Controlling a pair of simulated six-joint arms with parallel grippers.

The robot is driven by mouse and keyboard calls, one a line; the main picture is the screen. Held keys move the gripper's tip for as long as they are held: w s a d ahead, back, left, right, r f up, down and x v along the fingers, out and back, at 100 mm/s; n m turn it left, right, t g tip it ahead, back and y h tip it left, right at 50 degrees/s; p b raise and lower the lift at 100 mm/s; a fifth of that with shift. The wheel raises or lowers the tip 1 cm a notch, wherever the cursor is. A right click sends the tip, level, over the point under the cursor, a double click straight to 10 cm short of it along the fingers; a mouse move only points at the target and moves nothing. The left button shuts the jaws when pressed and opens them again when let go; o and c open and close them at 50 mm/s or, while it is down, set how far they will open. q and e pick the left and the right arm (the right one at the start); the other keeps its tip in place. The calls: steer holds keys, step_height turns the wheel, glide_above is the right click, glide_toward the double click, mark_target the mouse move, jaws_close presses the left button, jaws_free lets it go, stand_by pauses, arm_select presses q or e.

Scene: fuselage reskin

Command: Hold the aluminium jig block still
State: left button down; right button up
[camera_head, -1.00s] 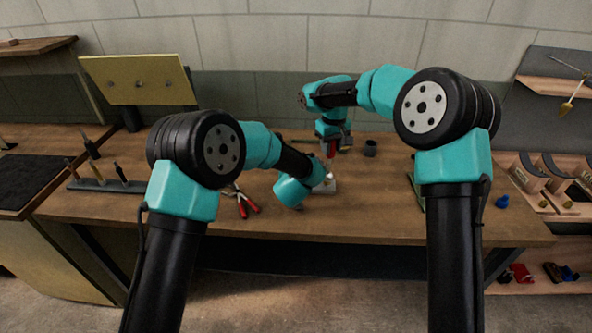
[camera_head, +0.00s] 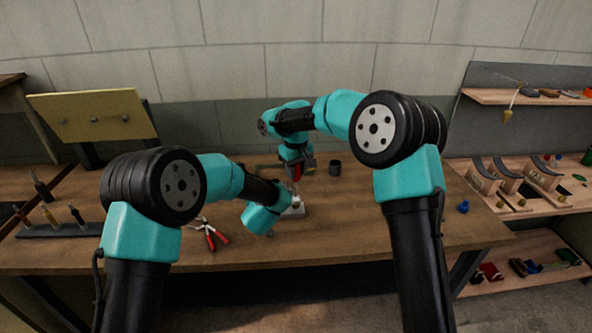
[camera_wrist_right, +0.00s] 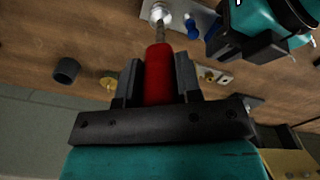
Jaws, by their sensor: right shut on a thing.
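The aluminium jig block (camera_wrist_right: 204,17) is a pale grey plate on the bench, at the top of the right wrist view. In the head view it is a small light patch (camera_head: 297,210), partly hidden by my left arm. A round silver piece (camera_wrist_right: 160,13) sits at its left end. My right gripper (camera_wrist_right: 158,75) is shut on a red-handled tool (camera_wrist_right: 158,60), whose metal shaft points at the silver piece; contact is unclear. My left gripper (camera_wrist_right: 249,48) is beside the block, its fingers largely hidden. I cannot tell whether it grips the block.
Red-handled pliers (camera_head: 211,236) lie left of the block in the head view. A dark cup (camera_head: 335,168) stands behind, also in the wrist view (camera_wrist_right: 67,70). A brass disc (camera_wrist_right: 109,82) lies nearby. A tool rack (camera_head: 62,229) is at left. The bench right of the block is mostly clear.

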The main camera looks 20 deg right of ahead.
steer(key=shift+f, duration=0.9)
stand_by(0.3)
steer(key=m, duration=0.5)
steer(key=shift+m, duration=0.4)
steer(key=m, duration=1.1)
steer(key=shift+a, duration=0.1)
steer(key=m, duration=0.7)
steer(key=shift+w, duration=0.1)
steer(key=shift+n, duration=0.3)
